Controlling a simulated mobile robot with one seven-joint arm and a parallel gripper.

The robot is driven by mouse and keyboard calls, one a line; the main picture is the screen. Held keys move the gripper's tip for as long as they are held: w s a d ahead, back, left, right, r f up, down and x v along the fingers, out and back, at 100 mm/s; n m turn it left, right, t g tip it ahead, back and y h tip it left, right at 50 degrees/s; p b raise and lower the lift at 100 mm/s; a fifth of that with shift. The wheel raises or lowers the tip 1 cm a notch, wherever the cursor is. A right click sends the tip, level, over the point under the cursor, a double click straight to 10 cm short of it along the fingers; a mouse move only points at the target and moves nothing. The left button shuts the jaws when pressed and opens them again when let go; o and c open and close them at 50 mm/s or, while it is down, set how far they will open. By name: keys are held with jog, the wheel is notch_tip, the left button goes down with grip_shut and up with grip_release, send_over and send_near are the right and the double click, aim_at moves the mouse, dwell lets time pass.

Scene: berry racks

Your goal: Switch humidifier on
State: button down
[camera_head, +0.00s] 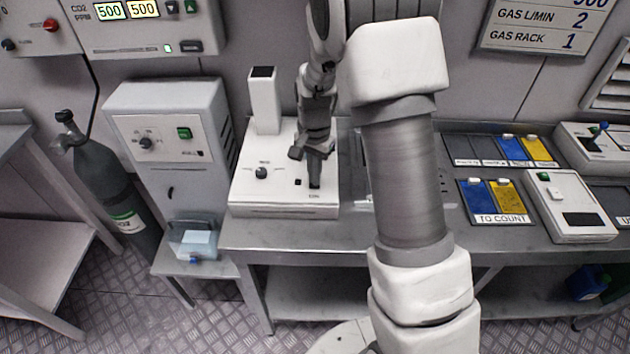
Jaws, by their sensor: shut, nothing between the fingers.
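A low white unit (246,196) with a tall square chimney (264,105) stands on the bench at the left; it looks like the humidifier, though its small lettering is too small to read. It has a dark knob (261,172) and a small black square (298,182) on its top. My gripper (315,182) is shut and empty. It points down over the front right of this unit, its tips at or just above the top. The tips cover the spot above a small label, so I cannot tell whether they touch a switch or how it is set.
A grey box (165,105) with a knob and green switch stands left of the unit, beside a gas cylinder (104,170). A small stand holds a pale blue container (193,245). Blue and yellow trays (491,200) and a white device (570,205) lie right of my arm.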

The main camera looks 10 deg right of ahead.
jog(key=shift+f, duration=0.3)
jog(key=shift+r, duration=0.1)
jog(key=shift+r+p, duration=2.4)
jog(key=shift+r, duration=1.05)
jog(key=s+r+n+t, duration=0.15)
jog(key=s+r, duration=0.25)
jog(key=r, duration=0.4)
jog(key=s+r+n+t, duration=0.1)
jog(key=s+r+n, duration=0.1)
jog(key=s+r, duration=0.4)
jog(key=s+r+n+t, duration=0.3)
jog(key=s+r+n, duration=0.2)
jog(key=s, duration=0.9)
jog(key=shift+d+r, duration=0.25)
jog(key=shift+r, duration=1.1)
